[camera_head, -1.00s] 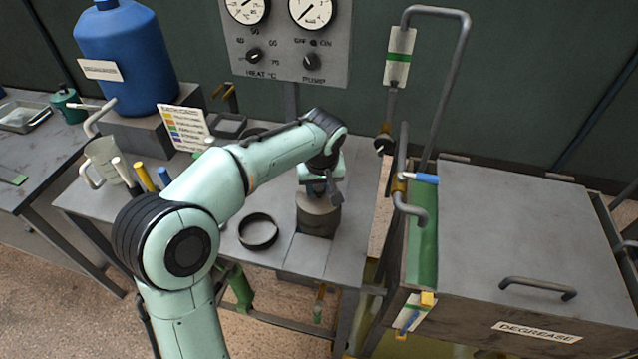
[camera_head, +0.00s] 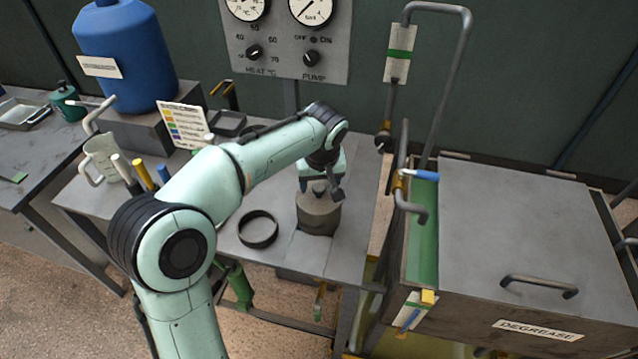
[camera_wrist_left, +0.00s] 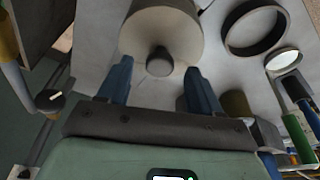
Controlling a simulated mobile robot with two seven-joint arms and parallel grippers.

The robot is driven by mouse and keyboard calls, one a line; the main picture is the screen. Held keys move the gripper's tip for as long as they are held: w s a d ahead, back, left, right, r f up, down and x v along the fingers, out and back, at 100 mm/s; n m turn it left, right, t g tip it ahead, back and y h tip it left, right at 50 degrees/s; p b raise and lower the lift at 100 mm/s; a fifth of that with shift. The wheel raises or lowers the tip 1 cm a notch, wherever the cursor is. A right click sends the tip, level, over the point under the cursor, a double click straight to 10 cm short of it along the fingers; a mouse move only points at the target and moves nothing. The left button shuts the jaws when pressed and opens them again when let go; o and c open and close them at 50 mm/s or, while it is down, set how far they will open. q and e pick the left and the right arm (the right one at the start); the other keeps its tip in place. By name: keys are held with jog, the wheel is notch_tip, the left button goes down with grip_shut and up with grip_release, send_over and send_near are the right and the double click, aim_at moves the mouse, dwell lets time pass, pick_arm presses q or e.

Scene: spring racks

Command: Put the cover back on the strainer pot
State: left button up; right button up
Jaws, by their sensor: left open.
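The strainer pot (camera_head: 319,220) is a grey-brown cylinder standing upright on the bench. In the left wrist view a round, flat, beige-grey cover (camera_wrist_left: 165,25) with a dark knob (camera_wrist_left: 159,63) sits on top of it. From these views I cannot tell whether the cover is fully seated. My left gripper (camera_head: 321,191) is just above the pot, pointing down. Its blue fingers (camera_wrist_left: 160,75) are open, one on each side of the knob in the wrist view, with gaps to both. My right gripper is not in view.
A dark open ring (camera_head: 258,230) lies left of the pot. The degrease tank (camera_head: 540,240) stands to the right, with bent pipes beside it. Pens, a jug (camera_head: 101,158) and a label card (camera_head: 184,125) stand to the left. The bench front near the pot is clear.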

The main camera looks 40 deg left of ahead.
pick_arm(q)
jog(key=p+v, duration=0.1)
jog(key=v, duration=1)
jog(key=shift+r+p, duration=0.35)
jog(key=shift+s+d, duration=0.1)
